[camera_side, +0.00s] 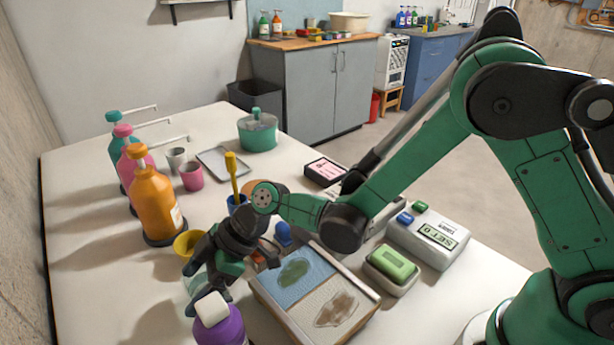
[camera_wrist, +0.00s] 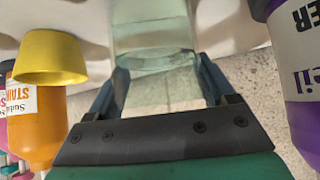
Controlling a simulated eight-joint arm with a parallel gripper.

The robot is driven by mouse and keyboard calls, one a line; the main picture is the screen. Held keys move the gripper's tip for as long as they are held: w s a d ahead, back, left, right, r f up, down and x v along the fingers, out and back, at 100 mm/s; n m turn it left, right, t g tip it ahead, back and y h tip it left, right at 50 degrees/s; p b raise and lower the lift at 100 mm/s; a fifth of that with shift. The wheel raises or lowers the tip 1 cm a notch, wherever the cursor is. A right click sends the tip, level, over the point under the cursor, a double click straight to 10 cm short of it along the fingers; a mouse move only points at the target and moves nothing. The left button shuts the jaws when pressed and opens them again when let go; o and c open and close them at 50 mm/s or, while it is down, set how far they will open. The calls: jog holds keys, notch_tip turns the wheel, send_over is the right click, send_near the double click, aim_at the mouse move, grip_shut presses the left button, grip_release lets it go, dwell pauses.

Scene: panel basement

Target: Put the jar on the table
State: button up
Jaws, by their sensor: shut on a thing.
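The jar is clear, pale green glass. In the wrist view the jar (camera_wrist: 155,35) stands between the two fingers of my gripper (camera_wrist: 165,88), which is shut on it. In the side view my gripper (camera_side: 207,281) is low over the front of the white table (camera_side: 85,250). There the jar (camera_side: 196,283) is mostly hidden behind the fingers and a purple bottle. I cannot tell whether its base touches the table.
A purple bottle with a white cap (camera_side: 218,322) stands close in front of my gripper. A yellow cup (camera_side: 188,243) and an orange pump bottle (camera_side: 155,200) are just behind. A two-panel tray (camera_side: 345,318) lies to the right. The table's left side is clear.

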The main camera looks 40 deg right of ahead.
jog(key=shift+f, duration=0.15)
jog(key=o, duration=1.4)
jog(key=shift+c, duration=0.2)
jog(key=shift+d+r, duration=0.2)
jog(key=shift+r, duration=0.15)
jog(key=v, duration=1.2)
jog(key=s+d+m+t+h, duration=0.1)
jog(key=s+d+m+h, duration=0.1)
jog(key=d+m+h, duration=0.1)
jog(key=s+d+r+m+t+h, duration=0.1)
jog(key=s+d+m+h, duration=0.1)
jog(key=d+m, duration=0.4)
jog(key=s+d+m+t+h, duration=0.2)
jog(key=d+m+h, duration=0.1)
jog(key=d+m, duration=0.2)
jog(key=shift+s+d+r+h, duration=0.3)
jog(key=shift+s+d+r, duration=0.05)
jog(key=shift+d, duration=0.4)
